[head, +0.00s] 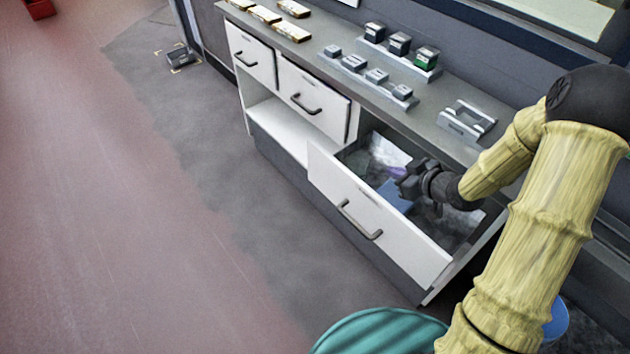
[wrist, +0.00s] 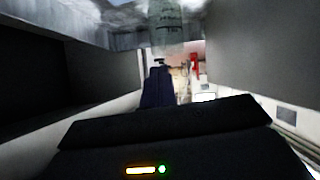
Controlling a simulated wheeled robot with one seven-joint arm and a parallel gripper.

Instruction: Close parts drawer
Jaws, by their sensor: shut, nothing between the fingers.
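The parts drawer is the large lower drawer with a white front (head: 330,195) and a dark bar handle (head: 357,220). It stands pulled open from the cabinet. Inside it lie a blue item (head: 397,196) and pale, crumpled-looking contents. My gripper (head: 405,182) is over the drawer's open interior, behind the front panel and away from the handle. Its fingers are shut and empty. The wrist view is dark and close up, with a dark blue shape (wrist: 157,88) ahead; I cannot tell whether the gripper touches anything.
The counter (head: 330,45) above carries several small devices and a grey holder (head: 466,120). A teal round object (head: 380,332) stands on the floor in front.

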